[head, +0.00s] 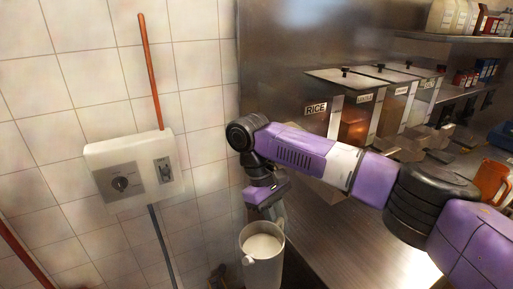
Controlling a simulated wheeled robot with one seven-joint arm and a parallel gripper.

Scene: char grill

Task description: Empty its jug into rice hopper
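The jug (262,270) is a pale, upright container filled near its rim with white contents. It shows at the bottom centre, with a small handle on its left side. My gripper (274,212) points down at the jug's far rim and appears shut on it; the fingertips are partly hidden. No support shows under the jug, and its base is cut off by the frame. The rice hopper (333,121), labelled RICE, stands above and to the right, behind my arm. Its lid (335,78) with a black knob looks shut. My purple forearm hides its lower part.
More labelled hoppers (400,88) stand right of the rice hopper. A steel counter (350,240) runs below them. A shelf (460,38) holds bottles and boxes. An orange jug (490,180) stands at right. A switch box (135,170) is on the tiled wall at left.

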